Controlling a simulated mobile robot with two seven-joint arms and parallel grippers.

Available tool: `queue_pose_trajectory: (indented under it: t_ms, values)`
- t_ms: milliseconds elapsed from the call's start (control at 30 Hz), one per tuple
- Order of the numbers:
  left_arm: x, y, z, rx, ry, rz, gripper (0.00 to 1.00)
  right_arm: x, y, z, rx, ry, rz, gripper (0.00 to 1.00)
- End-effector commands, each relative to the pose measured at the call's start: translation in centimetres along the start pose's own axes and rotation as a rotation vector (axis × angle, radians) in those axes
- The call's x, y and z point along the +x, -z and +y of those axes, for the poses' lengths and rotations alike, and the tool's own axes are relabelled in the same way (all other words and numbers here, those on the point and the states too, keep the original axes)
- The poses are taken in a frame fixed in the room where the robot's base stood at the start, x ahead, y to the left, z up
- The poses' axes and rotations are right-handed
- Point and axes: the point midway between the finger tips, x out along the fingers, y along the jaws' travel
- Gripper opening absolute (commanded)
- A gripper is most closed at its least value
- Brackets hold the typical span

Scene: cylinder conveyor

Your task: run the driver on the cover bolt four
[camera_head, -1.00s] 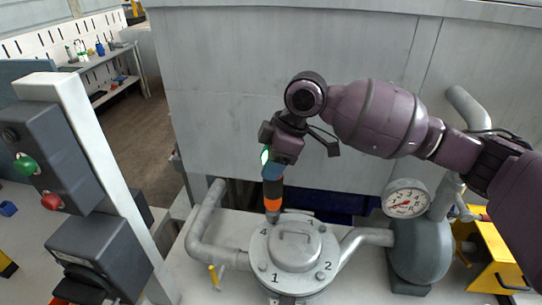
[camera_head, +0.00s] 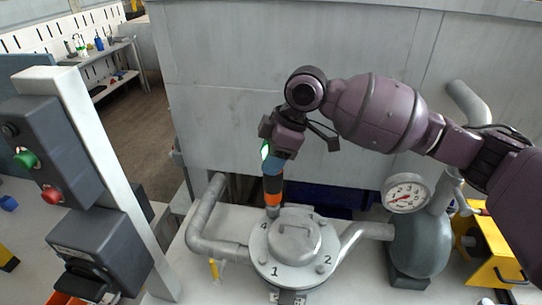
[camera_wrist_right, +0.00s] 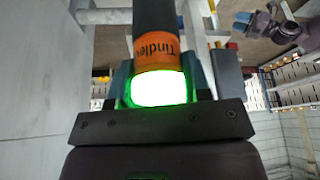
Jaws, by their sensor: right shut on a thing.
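The driver (camera_head: 272,188) is a dark and orange tool with a lit green ring near its top. My right gripper (camera_head: 274,158) is shut on it and holds it upright, tip down. The tip meets the cover (camera_head: 294,240) at its far left edge, beside the number 4, and hides the bolt there. The cover is a round grey lid with a handle and numbers 1, 2 and 4 legible. In the right wrist view the driver (camera_wrist_right: 157,52) sits between the fingers, its green light glowing.
A grey pipe (camera_head: 203,222) bends left of the cover. A gauge (camera_head: 406,193) and grey tank (camera_head: 420,240) stand to the right, by a yellow box (camera_head: 486,245). A post with green and red buttons (camera_head: 38,173) stands left. A grey wall panel (camera_head: 230,90) rises behind.

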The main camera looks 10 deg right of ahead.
Motion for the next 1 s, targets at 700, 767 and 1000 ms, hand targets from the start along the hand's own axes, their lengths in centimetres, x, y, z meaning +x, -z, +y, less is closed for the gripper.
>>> queue_pose_trajectory:
  t_ms: [700,767,1000]
  values:
    - [-0.02,-0.04,0.00,0.000,0.000,-0.001,0.40,0.43,-0.15,0.03,0.000,-0.001,0.001,0.06]
    - [-0.02,-0.04,0.00,0.000,0.000,-0.001,0.40,0.50,-0.18,0.03,0.000,-0.001,0.001,0.06]
    - [-0.02,-0.05,0.01,0.000,0.000,-0.001,0.40,0.76,-0.29,0.03,0.000,-0.001,0.001,0.06]
